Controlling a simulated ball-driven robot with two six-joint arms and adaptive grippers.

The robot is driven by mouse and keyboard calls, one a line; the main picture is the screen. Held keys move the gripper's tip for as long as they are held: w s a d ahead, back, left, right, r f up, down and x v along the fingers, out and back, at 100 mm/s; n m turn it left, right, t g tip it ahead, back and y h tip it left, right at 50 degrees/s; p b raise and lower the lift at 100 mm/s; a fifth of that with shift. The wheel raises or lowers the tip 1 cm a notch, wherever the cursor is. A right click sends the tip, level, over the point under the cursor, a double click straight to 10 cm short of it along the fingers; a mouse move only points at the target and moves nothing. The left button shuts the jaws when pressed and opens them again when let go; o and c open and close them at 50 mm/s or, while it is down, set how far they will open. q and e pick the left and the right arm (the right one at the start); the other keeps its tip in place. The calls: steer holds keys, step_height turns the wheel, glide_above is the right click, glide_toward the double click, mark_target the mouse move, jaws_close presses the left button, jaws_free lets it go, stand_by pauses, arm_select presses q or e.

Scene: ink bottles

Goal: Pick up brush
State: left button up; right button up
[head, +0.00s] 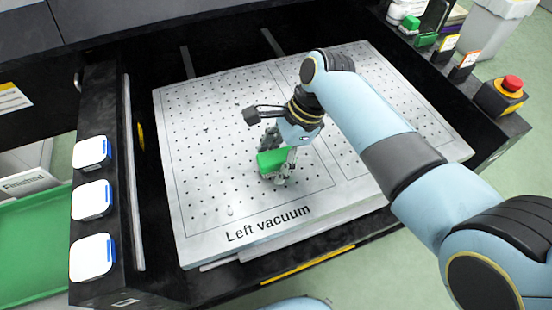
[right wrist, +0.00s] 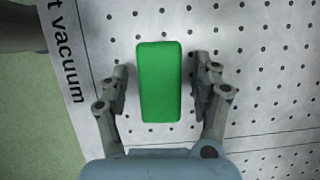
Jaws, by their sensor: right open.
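The brush, seen as a green rounded block (head: 272,160), lies on the perforated white plate (head: 190,130) near the "Left vacuum" label. In the right wrist view the brush (right wrist: 158,82) is upright in the picture, between the two fingers of my right gripper (right wrist: 164,74). A gap shows on each side of it, so the fingers are open and not touching it. In the head view my right gripper (head: 276,157) is over the brush, with one finger on each side. My left gripper is not in view.
Three white square pads (head: 92,200) sit on the dark left edge. A red emergency button (head: 512,84) is at the right corner, near small boxes and another green item (head: 411,22). A green tray (head: 35,245) is at lower left. Most of the plate is clear.

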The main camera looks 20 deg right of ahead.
steer(key=c, duration=1.3)
steer(key=shift+o, duration=0.2)
steer(key=shift+r, duration=0.2)
